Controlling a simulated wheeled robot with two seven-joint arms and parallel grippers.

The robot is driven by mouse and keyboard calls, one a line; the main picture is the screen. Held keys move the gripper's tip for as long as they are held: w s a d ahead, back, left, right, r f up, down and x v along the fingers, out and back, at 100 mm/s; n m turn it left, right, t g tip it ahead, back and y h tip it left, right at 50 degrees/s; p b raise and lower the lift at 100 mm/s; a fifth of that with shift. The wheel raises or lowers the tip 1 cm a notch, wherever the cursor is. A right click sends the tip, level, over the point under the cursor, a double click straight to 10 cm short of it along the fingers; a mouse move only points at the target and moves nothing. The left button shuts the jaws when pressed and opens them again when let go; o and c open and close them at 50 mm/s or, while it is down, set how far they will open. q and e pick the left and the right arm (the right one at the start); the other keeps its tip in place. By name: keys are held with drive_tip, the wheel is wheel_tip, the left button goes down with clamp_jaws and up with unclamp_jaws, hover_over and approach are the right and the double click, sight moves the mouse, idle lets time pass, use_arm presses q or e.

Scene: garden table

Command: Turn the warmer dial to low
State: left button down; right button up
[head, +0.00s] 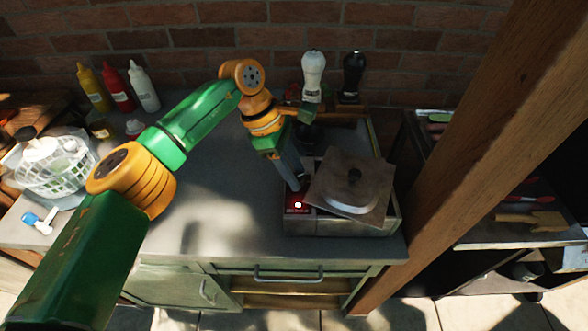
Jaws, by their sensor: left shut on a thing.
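The warmer (340,225) is a low grey metal box on the counter, right of centre. A square metal lid (372,185) with a dark knob lies askew on its top. A dark red panel (297,210) with a small white spot shows at its front left. My left gripper (297,184) reaches down from behind and is shut at this panel, on what seems to be the warmer dial. The fingers hide the dial, so its setting cannot be read. My right gripper is not in view.
A white shaker (313,75) and a black shaker (352,77) stand behind the warmer. Sauce bottles (118,88) and a white basket (55,170) are at the left. A wooden post (470,140) rises at the right. The counter's front middle (220,225) is clear.

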use_arm(q)
drive_tip(key=c, duration=0.5)
unclamp_jaws()
drive_tip(key=shift+w+a+r, duration=0.1)
drive_tip(key=shift+a+r, duration=0.05)
drive_tip(key=shift+r, duration=0.15)
drive_tip(key=v, duration=0.6)
drive_tip(key=shift+r+b, duration=0.25)
drive_tip(key=shift+b, duration=0.05)
